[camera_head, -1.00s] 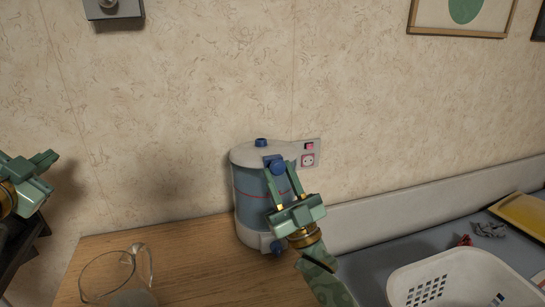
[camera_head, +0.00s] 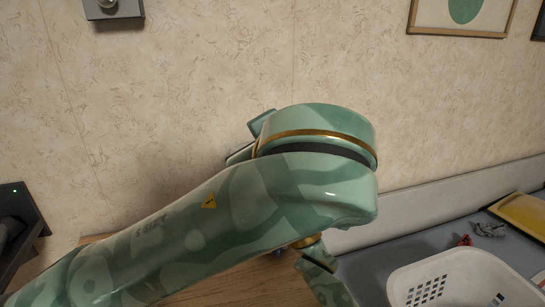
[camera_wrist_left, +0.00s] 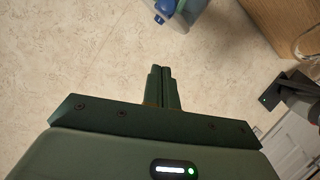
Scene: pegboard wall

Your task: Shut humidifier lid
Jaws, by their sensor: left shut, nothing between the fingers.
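The humidifier, with a white rim (camera_wrist_left: 174,22) and blue parts, is cut off by the top edge of the left wrist view. Its lid position cannot be told there. In the head view my left arm covers the place where it stands. My left gripper (camera_wrist_left: 163,70) is shut and empty in the left wrist view, its fingertips pointing toward the humidifier and apart from it in the picture. In the head view the left gripper is hidden behind its own arm.
The wooden table (camera_wrist_left: 278,22) carries a glass jug (camera_wrist_left: 309,44), partly cut off. A white basket (camera_head: 455,280) and a yellow item (camera_head: 522,214) lie on the grey surface at the right. The patterned wall (camera_head: 190,90) stands close behind.

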